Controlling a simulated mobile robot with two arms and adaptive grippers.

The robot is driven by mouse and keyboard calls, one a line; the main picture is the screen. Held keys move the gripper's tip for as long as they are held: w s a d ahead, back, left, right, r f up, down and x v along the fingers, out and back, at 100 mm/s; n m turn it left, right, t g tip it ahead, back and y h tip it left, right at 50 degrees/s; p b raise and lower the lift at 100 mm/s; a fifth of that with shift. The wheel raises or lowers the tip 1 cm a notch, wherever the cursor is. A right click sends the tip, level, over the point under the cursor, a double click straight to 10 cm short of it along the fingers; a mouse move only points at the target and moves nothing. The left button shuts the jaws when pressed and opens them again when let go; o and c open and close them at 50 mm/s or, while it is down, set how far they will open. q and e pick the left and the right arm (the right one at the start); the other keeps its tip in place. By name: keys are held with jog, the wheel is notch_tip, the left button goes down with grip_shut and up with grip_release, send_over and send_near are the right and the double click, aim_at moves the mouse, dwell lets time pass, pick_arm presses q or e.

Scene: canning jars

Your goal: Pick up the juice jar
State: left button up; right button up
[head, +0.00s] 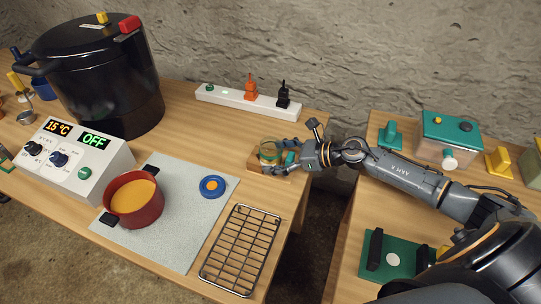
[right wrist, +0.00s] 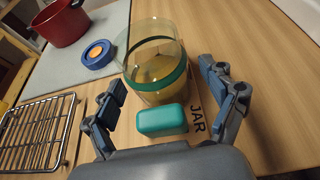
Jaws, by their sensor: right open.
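The glass jar (right wrist: 152,45) with a green band stands on a wooden holder marked "JAR"; it also shows in the head view (head: 269,151) near the table's right edge. My left gripper is not in view.
A wire rack (head: 241,250), a blue lid ring (head: 212,186) and a red pot (head: 134,199) of orange liquid lie left of the jar. A white power strip (head: 248,101) is behind it. A gap separates this table from the right one, which holds a teal-lidded box (head: 447,138).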

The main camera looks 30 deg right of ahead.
jog(key=shift+c, duration=0.2)
jog(key=c, duration=1.3)
notch_tip(320, 180, up, 10)
jog(key=shift+w+r, duration=0.1)
jog(key=shift+c, duration=0.2)
jog(key=o, duration=0.5)
jog(key=shift+c, duration=0.2)
jog(key=c, duration=0.6)
